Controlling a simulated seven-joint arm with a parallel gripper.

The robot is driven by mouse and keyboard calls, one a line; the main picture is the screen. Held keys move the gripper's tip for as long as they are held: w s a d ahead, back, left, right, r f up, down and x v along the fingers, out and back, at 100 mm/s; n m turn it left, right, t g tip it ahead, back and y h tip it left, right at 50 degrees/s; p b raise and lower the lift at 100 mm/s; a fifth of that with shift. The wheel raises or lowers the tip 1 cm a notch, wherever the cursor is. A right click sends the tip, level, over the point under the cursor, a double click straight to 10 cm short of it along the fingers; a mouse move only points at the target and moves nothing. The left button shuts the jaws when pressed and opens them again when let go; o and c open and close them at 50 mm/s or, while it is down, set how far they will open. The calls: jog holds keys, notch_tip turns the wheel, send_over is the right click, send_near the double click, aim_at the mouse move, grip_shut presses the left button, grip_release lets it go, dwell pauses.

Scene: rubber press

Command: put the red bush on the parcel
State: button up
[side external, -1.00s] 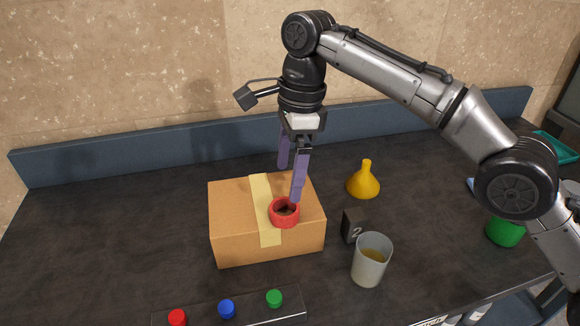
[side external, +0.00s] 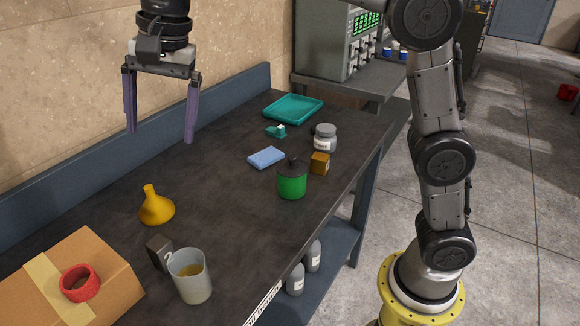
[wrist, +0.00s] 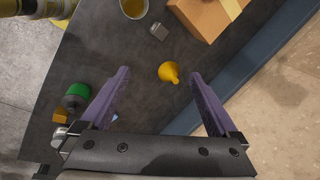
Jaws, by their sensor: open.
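The red bush (side external: 80,283), a short red ring, lies on top of the parcel (side external: 112,271), a brown cardboard box with a pale tape strip, at the lower left of the side view. The parcel also shows at the top of the wrist view (wrist: 199,17), cut off by the frame, and the bush is not seen there. My gripper (side external: 160,138) is open and empty, raised above the bench and well apart from the parcel. Its two purple fingers also show spread apart in the wrist view (wrist: 160,72).
A yellow funnel (side external: 156,208), a dark block (side external: 159,254) and a beaker (side external: 190,278) stand near the parcel. A green container (side external: 291,181), blue sponge (side external: 266,157), jar (side external: 324,138), orange-brown box (side external: 319,163) and teal tray (side external: 293,109) are farther along. The bench middle is clear.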

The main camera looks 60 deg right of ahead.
jog(key=s+d+f+n+t, duration=0.35)
jog(key=s+d+n, duration=0.35)
jog(key=s+d, duration=1)
jog(key=s+d+f+n+h, duration=0.1)
jog(key=s+f+n, duration=0.3)
jog(key=s+f, duration=0.4)
jog(key=shift+s+d+h, duration=0.3)
jog(key=shift+s+d, duration=0.1)
jog(key=shift+s, duration=0.1)
